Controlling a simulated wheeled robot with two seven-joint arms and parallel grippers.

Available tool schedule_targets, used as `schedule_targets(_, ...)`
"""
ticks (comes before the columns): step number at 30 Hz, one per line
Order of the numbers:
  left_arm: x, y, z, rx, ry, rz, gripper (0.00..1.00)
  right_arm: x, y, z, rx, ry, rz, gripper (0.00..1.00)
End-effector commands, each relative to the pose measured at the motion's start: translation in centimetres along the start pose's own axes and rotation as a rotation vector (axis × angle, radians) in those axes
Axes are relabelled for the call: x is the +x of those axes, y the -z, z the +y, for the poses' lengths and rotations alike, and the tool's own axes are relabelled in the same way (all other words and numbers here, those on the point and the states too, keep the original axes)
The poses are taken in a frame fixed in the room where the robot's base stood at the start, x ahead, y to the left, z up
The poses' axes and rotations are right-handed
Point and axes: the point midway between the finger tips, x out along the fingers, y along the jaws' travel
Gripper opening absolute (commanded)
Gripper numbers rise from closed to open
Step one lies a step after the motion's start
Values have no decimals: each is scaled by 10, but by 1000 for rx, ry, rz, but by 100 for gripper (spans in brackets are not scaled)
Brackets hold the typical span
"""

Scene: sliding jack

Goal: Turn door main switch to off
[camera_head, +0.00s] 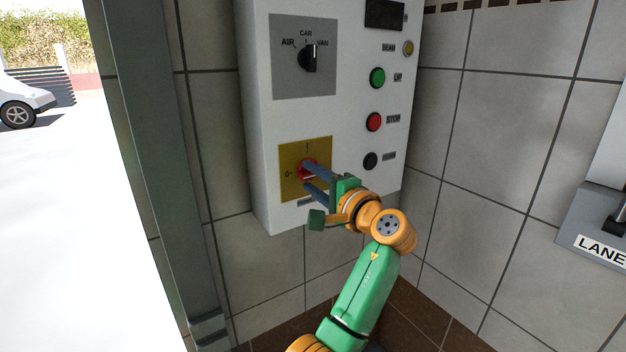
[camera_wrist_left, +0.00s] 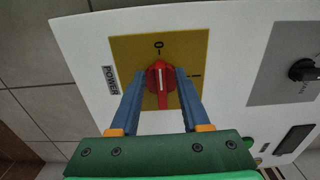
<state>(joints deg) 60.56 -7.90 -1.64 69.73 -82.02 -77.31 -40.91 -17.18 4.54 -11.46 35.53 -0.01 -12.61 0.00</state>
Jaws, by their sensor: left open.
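The red rotary switch (camera_head: 306,166) sits on a yellow plate (camera_head: 291,183) low on the white control box. In the left wrist view, the red switch (camera_wrist_left: 161,82) has its grip bar running roughly in line with the 0 mark; the I mark is off to the right. I cannot tell which end of the bar is its pointer. My left gripper (camera_head: 306,177) is open, with its fingers at the plate. In the wrist view, the left gripper (camera_wrist_left: 160,75) has one finger on each side of the switch; contact is unclear. My right gripper is out of view.
Above is an AIR/CAR/VAN selector (camera_head: 310,59). A green button (camera_head: 377,77), a red STOP button (camera_head: 374,121) and a black button (camera_head: 370,161) line the box's right side. A grey post (camera_head: 150,150) stands left. A LANE sign (camera_head: 600,247) is at right.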

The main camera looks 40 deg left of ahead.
Motion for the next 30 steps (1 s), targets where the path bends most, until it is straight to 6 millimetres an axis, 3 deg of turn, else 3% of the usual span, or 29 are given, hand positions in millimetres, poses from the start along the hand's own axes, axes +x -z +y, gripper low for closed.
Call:
schedule_targets(12,-68,0,2,-1,-1,2,46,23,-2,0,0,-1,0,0)
schedule_targets(26,-70,2,2,4,-2,5,46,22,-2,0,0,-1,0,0)
schedule_targets(29,-65,22,34,59,-30,78,46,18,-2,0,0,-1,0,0)
schedule_targets(30,-63,36,62,98,-61,137,46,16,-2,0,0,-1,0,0)
